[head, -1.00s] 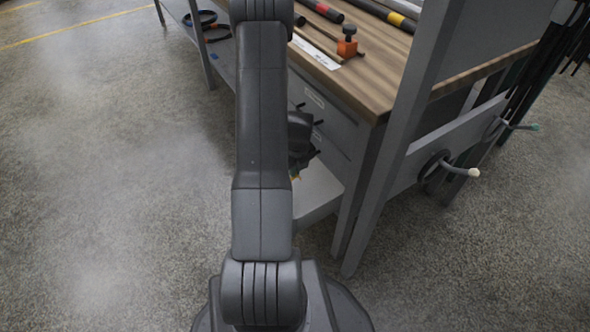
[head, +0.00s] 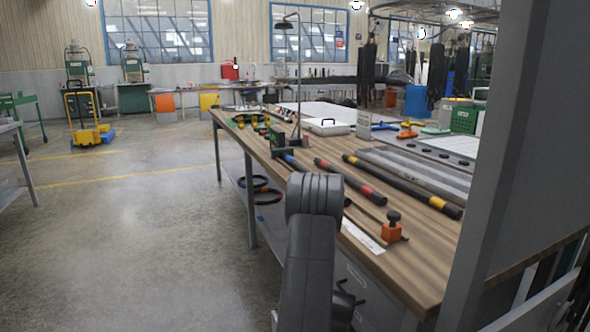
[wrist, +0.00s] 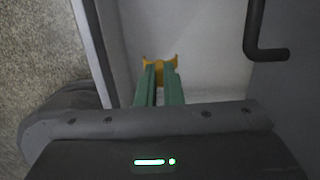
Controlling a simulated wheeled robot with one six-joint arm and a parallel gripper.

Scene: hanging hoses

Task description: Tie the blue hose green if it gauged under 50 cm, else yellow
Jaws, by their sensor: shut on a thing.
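The blue hose, a dark tube with a blue band (head: 291,163), lies on the wooden workbench in the head view, its near part hidden behind my arm. My gripper (wrist: 160,78) shows in the wrist view with two green fingers, shut on a small yellow piece (wrist: 160,66) at their tips. The piece looks like a yellow tie; its exact form is too small to tell. The gripper is over a pale grey surface, which looks like the inside of a drawer or tray. In the head view my gripper is mostly hidden behind my arm, low beside the bench.
A red-banded hose (head: 350,182) and a yellow-banded hose (head: 402,186) lie on the bench (head: 440,255). An orange block with a black knob (head: 392,228) stands by a white strip (head: 363,236). A grey post (head: 520,150) rises at right.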

